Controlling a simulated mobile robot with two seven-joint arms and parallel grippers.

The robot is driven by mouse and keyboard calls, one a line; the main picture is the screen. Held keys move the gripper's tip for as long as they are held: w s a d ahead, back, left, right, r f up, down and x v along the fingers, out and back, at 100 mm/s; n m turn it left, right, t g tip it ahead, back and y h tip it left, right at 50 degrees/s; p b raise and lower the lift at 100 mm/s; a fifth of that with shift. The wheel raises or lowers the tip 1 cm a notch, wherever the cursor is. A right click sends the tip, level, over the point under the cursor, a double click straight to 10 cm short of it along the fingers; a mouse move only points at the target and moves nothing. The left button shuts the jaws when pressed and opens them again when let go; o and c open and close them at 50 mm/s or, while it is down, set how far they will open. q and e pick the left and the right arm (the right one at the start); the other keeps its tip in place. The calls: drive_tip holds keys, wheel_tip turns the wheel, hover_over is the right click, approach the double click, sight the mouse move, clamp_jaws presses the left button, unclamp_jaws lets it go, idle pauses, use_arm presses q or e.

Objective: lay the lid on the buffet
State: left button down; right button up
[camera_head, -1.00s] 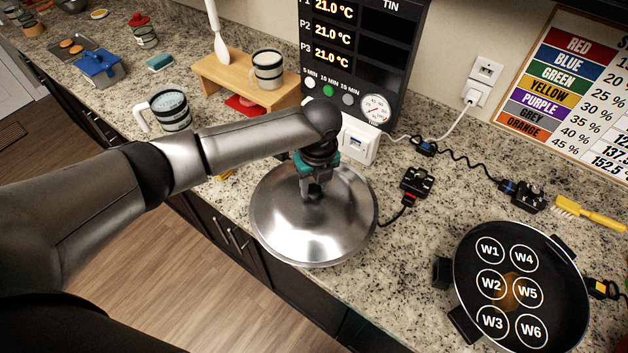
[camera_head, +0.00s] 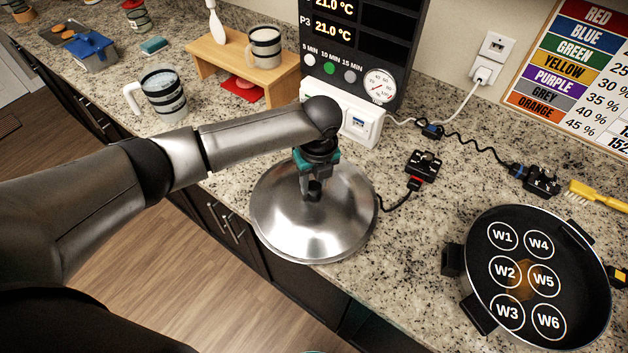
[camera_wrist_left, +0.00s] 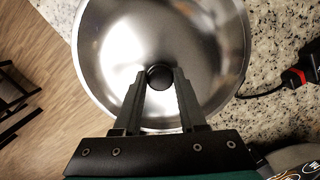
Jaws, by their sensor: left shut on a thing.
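The lid (camera_head: 300,232) is a round, shiny steel dome with a black knob, at the front edge of the granite counter in the head view. My left gripper (camera_head: 314,188) comes down from above and is shut on the knob. In the left wrist view the lid (camera_wrist_left: 205,60) fills the middle, and the gripper's fingers (camera_wrist_left: 160,82) close on both sides of the knob. Part of the lid's rim reaches the counter's front edge. I cannot tell whether it touches the counter or hangs just above it. My right gripper does not show.
A black pan (camera_head: 480,240) with labelled circles stands to the right. A black plug block (camera_head: 424,166) and its cable lie right beside the lid. A striped mug (camera_head: 163,93), a wooden stand (camera_head: 215,60) and a dark display panel (camera_head: 352,55) are behind. Clear granite lies between lid and pan.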

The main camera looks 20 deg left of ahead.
use_arm(q)
drive_tip(key=shift+f+b, duration=0.35)
drive_tip(key=shift+f, duration=0.2)
drive_tip(key=shift+c, duration=1.9)
unclamp_jaws()
drive_tip(key=shift+s, duration=0.1)
